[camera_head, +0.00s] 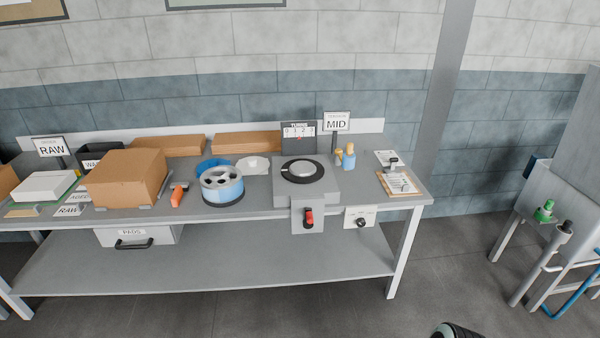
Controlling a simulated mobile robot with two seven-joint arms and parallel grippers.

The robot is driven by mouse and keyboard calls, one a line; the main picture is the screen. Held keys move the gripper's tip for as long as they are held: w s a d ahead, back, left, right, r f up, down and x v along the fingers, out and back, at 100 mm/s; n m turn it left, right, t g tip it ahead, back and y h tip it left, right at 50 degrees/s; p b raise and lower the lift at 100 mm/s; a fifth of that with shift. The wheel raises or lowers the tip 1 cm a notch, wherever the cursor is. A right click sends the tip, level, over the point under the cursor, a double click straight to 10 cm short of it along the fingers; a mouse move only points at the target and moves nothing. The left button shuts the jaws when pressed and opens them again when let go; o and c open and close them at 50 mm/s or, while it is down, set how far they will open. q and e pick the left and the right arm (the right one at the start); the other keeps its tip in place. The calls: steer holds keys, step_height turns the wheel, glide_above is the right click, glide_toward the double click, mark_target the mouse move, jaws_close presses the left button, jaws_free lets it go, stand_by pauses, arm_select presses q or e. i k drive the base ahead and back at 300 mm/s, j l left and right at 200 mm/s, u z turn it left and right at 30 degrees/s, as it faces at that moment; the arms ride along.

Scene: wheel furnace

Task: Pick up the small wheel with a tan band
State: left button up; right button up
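I cannot make out a small wheel with a tan band in the head view. The one clear wheel (221,186) is light blue around its side, with a pale face, dark holes and a dark lower rim. It lies flat on the grey workbench (260,212), left of the turning station. Neither of my grippers can be recognised. A dark rounded part at the bottom edge is cut off, and I cannot tell what it is.
A grey station (318,187) with a black ring stands right of the wheel. A cardboard box (127,178), an orange-handled tool (178,194), small bottles (348,156) and a clipboard (398,183) share the bench. The lower shelf (230,268) and floor ahead look clear.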

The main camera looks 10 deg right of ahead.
mark_target(212, 190)
steer(key=z, duration=0.55)
steer(key=i+j+z, duration=0.15)
steer(key=j+z, duration=0.95)
steer(key=j, duration=1)
